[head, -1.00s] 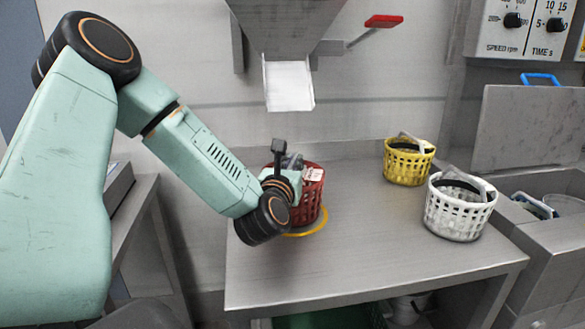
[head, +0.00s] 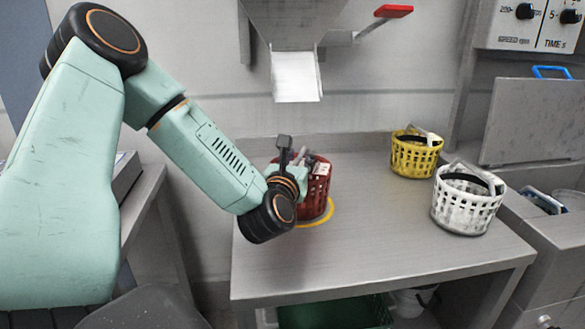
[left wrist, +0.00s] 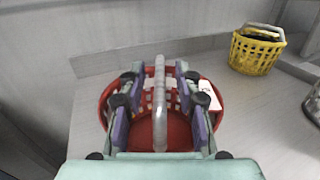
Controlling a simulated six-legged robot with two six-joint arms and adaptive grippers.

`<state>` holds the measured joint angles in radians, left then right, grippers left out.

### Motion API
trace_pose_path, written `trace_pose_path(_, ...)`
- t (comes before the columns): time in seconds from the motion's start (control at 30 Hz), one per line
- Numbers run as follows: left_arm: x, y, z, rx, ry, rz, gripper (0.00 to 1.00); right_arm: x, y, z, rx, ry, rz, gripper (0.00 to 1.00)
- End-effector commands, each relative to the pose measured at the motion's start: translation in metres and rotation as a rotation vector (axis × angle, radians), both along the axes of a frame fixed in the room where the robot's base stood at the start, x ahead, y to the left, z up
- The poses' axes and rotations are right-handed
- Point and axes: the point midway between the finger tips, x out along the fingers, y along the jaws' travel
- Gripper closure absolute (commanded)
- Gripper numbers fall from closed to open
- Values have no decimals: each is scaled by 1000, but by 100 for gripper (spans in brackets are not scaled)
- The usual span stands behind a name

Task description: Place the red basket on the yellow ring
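The red basket (head: 318,190) stands on the table at the yellow ring (head: 329,212). The ring's edge shows in front of and to the right of its base; the far side is hidden. My left gripper (head: 303,162) is over the basket's top, coming from the left. In the left wrist view, the red basket (left wrist: 215,97) is below my left gripper (left wrist: 158,80). Its two fingers are apart on either side of the grey basket handle (left wrist: 160,105), with gaps between handle and fingers. My right gripper is not in view.
A yellow basket (head: 415,158) and a white basket (head: 466,210) stand to the right on the grey table (head: 390,250). A chute (head: 296,77) hangs above the red basket. The table's middle and front are clear.

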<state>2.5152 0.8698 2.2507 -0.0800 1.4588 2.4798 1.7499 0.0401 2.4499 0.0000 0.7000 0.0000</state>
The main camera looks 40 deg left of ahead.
Motion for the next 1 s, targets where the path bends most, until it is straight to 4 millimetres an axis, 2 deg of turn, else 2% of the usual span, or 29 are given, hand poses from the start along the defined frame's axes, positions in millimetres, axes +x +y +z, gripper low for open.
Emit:
trace_pose_path(0.43,-71,-39,0,-5,2,0,67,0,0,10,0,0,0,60)
trace_pose_path(0.8,-85,-45,3,6,10,9,67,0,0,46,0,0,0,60)
trace_pose_path(1.0,-92,-50,2,3,4,4,67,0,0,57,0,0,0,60)
